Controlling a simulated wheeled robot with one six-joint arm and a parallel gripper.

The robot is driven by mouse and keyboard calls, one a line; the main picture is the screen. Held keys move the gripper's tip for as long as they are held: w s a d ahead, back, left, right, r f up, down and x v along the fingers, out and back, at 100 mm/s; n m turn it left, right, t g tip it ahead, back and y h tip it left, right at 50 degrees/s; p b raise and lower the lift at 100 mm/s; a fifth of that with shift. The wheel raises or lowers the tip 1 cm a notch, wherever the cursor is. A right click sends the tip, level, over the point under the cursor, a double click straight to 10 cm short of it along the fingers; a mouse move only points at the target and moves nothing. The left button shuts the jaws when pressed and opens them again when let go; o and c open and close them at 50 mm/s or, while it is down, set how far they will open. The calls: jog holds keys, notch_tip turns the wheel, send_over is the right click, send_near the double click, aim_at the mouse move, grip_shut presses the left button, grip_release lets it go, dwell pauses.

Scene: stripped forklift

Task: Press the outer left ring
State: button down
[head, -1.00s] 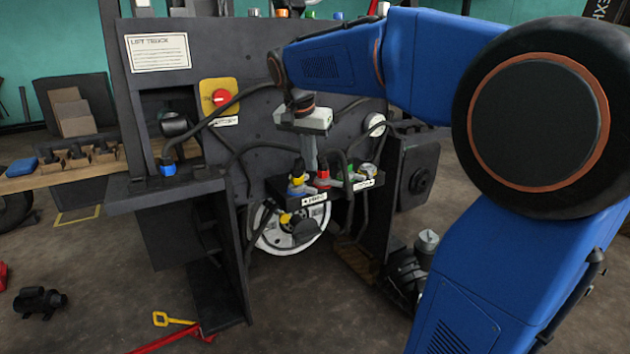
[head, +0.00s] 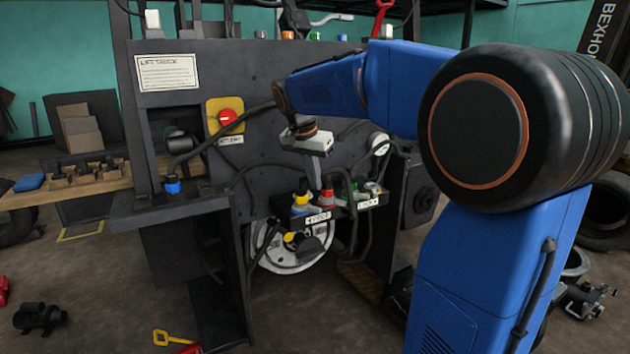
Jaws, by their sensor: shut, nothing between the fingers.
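A row of couplings stands on a dark bracket (head: 330,212) low on the forklift panel. My gripper (head: 325,174), with a pale grey body, points down above the row. It is shut and empty, with its tips close to the red coupling in the picture. I cannot tell whether they touch anything.
Black hoses cross the panel around the couplings. A red knob on a yellow plate (head: 226,116) is at upper left. A blue-collared connector (head: 172,186) stands on the left ledge. A white wheel (head: 290,247) shows below the bracket.

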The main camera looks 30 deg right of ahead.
aim_at(317, 208)
jog(key=x, duration=0.7)
jog(key=shift+f, duration=0.25)
jog(key=shift+s+a+m+g, duration=0.1)
jog(key=shift+s+m+g, duration=0.15)
jog(key=shift+m, duration=0.35)
jog(key=m, duration=0.1)
jog(key=a+m+g, duration=0.1)
jog(key=m, duration=0.1)
jog(key=shift+s+a+m+h, duration=0.3)
jog(key=a+m+g, duration=0.1)
jog(key=m, duration=0.1)
jog(key=a+m, duration=0.1)
jog(key=m, duration=0.2)
jog(key=shift+s+a+g, duration=0.15)
jog(key=shift+s+g, duration=0.05)
jog(key=shift+g, duration=0.15)
jog(key=shift+s+a, duration=0.1)
jog(key=shift+s+a, duration=0.45)
